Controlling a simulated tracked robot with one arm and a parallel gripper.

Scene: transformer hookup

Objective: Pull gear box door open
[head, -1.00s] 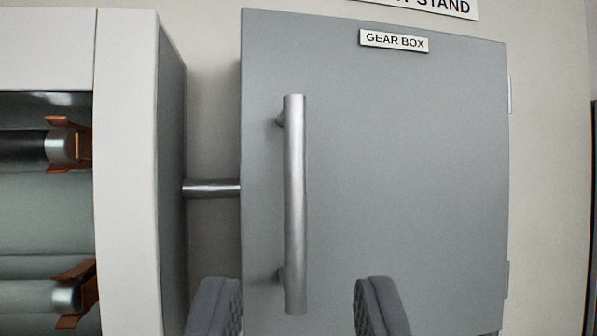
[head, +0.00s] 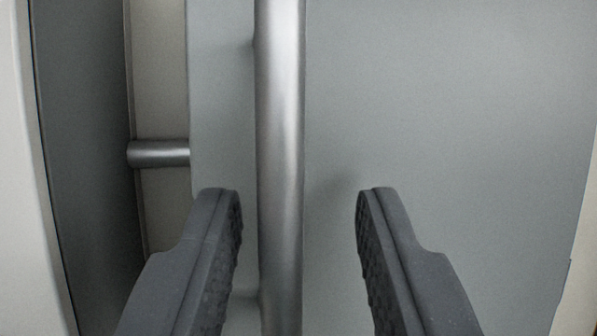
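The grey gear box door (head: 430,120) fills most of the view and looks shut. Its vertical silver bar handle (head: 280,130) runs from the top edge of the picture to the bottom, left of the middle. My gripper (head: 298,195) is open, with one dark finger on each side of the handle in the picture. The handle is nearer the left finger than the right, and a gap shows on both sides. I cannot tell whether the fingertips reach as deep as the bar. The handle's ends are out of view or hidden.
A short metal pipe (head: 160,153) runs between the gear box and a white and grey cabinet (head: 80,150) on the left. Pale wall (head: 158,60) shows in the gap between them. The door's face right of the handle is clear.

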